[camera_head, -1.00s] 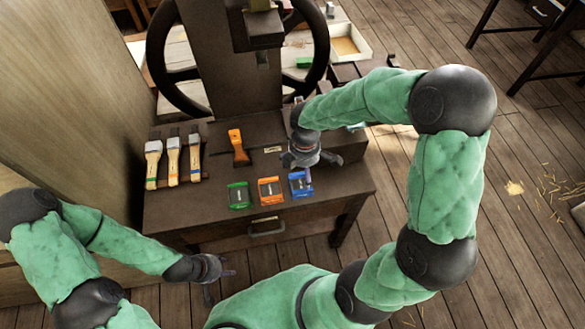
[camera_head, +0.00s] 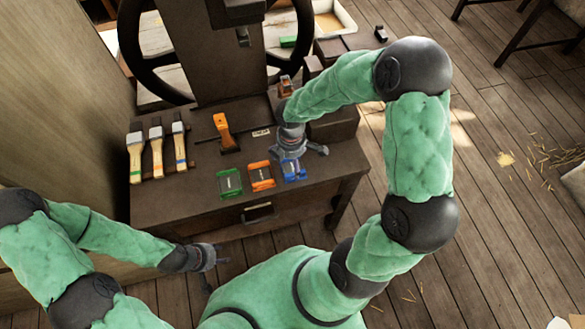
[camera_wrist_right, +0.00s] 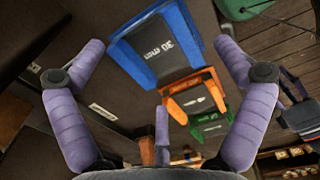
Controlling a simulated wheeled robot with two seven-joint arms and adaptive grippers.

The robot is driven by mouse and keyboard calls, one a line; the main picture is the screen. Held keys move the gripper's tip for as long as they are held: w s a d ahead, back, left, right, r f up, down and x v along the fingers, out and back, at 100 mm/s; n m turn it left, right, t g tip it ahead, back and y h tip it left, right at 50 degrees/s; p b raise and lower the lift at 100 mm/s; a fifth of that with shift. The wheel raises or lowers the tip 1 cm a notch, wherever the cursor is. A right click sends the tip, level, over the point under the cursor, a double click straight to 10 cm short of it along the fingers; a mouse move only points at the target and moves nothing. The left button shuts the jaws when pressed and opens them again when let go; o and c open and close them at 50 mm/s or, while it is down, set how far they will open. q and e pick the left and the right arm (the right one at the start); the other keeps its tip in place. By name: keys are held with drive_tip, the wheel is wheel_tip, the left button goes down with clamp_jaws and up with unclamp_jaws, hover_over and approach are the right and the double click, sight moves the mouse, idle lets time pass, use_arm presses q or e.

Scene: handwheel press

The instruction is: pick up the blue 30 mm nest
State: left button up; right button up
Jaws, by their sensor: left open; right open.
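The blue nest (camera_head: 293,170), marked 30 mm, lies on the dark bench top at the right end of a row of three nests. It also shows in the right wrist view (camera_wrist_right: 157,46), ahead of my fingers and apart from them. My right gripper (camera_head: 302,152) is open and empty just above and behind the blue nest, partly covering it in the head view. In the right wrist view its purple fingers (camera_wrist_right: 160,70) are spread wide around the line to the nest. My left gripper (camera_head: 212,268) is open and empty, low in front of the bench.
An orange nest (camera_head: 261,176) and a green nest (camera_head: 229,183) lie left of the blue one, close together. Several wooden-handled tools (camera_head: 157,150) and an orange-handled tool (camera_head: 224,133) lie further left and back. The press column (camera_head: 230,70) stands behind.

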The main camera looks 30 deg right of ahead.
wheel_tip(320, 180, down, 2)
drive_tip(key=shift+f+b, duration=0.2)
drive_tip(key=shift+b, duration=0.1)
drive_tip(key=c, duration=1.6)
drive_tip(key=shift+r, duration=0.1)
drive_tip(key=shift+c, duration=0.2)
